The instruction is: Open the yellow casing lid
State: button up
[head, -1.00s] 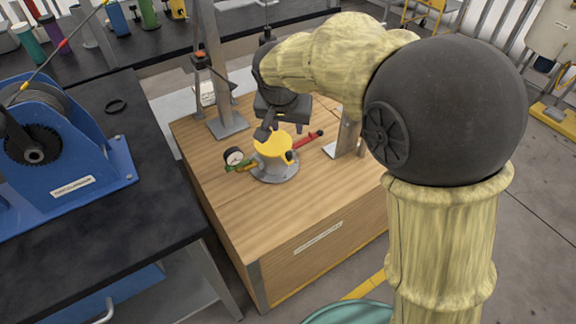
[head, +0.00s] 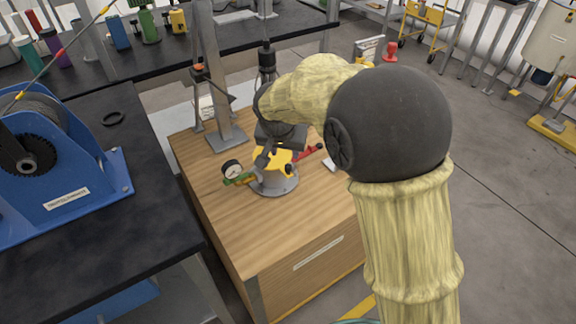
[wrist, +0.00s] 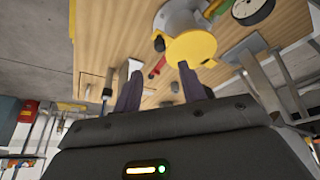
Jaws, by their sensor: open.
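The yellow casing lid (head: 283,162) sits level on a grey round casing (head: 276,184) on the wooden box. In the head view my gripper is just above the lid and hides part of its top. In the wrist view the lid (wrist: 192,48) shows as a yellow disc with a dark knob at its left side. My gripper (wrist: 160,78) is open and empty, with two dark fingers apart. The right finger overlaps the lid's near edge in the picture; the left finger is clear of it. I cannot tell whether either touches it.
A pressure gauge (head: 231,169) with a green fitting is left of the casing, and a red handle (head: 309,152) is right of it. A grey metal post (head: 226,137) stands behind on the wooden box (head: 240,222). A blue winch (head: 60,160) is on the left bench.

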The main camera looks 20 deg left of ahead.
aim_at(288, 166)
jog(key=b+x, duration=0.1)
jog(key=x, duration=0.9)
grip_shut()
